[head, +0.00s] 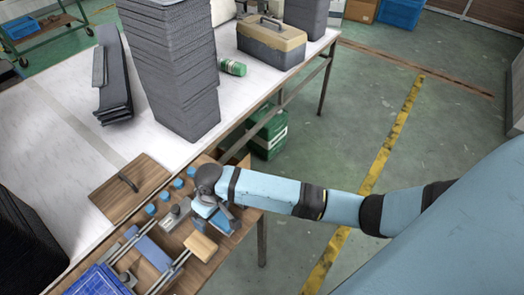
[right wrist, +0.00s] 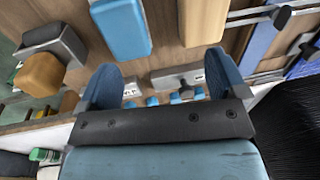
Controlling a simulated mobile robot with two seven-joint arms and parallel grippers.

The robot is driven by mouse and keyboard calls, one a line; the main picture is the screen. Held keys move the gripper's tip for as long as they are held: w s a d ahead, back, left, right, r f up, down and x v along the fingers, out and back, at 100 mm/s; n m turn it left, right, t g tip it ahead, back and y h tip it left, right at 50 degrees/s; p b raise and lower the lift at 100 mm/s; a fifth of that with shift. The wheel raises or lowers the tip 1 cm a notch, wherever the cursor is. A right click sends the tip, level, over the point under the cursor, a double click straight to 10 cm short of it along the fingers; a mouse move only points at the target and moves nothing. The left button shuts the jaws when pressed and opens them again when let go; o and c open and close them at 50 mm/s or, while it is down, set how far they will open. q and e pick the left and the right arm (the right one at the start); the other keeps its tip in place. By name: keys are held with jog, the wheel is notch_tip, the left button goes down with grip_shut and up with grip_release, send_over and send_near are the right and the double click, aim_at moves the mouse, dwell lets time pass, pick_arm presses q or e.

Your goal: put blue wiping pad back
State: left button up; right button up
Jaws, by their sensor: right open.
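A blue pad-like block (right wrist: 120,28) lies on the wooden panel (head: 102,246) near its right edge, partly hidden by my gripper in the head view (head: 223,224). My right gripper (right wrist: 163,80) is open and empty above the panel, its blue fingers apart. The blue block is beyond the fingers, not between them. A tan block (head: 200,247) lies beside it. A longer blue piece (head: 153,252) lies between metal rails to the left. My left gripper is not in view.
Blue round pieces (head: 150,208) and a grey labelled block (right wrist: 178,77) stand close to the right gripper. A wooden board with a handle (head: 118,196), a blue crate (head: 95,283) and tall dark stacks (head: 170,65) occupy the table. White tabletop is free at left.

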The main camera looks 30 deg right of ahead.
jog(key=s+f+y, duration=0.1)
jog(key=s+a+f+t, duration=0.1)
jog(key=s+a+t+y, duration=0.1)
jog(key=s, duration=0.1)
jog(key=shift+s+f+y, duration=0.1)
jog(key=shift+f+y, duration=0.2)
jog(key=shift+f, duration=0.1)
jog(key=s+t, duration=0.2)
jog(key=shift+s+d+f+m+t+y, duration=0.3)
jog(key=shift+s+d+f+m+t, duration=0.05)
jog(key=shift+s+f+m+t, duration=0.05)
jog(key=s+d+r+t+h, duration=0.1)
jog(key=s+d+t, duration=0.5)
jog(key=s+d, duration=0.3)
jog(key=shift+s+d+r+h, duration=0.15)
jog(key=shift+d+r+h, duration=0.1)
jog(key=shift+d+h, duration=0.1)
jog(key=shift+r+p, duration=0.4)
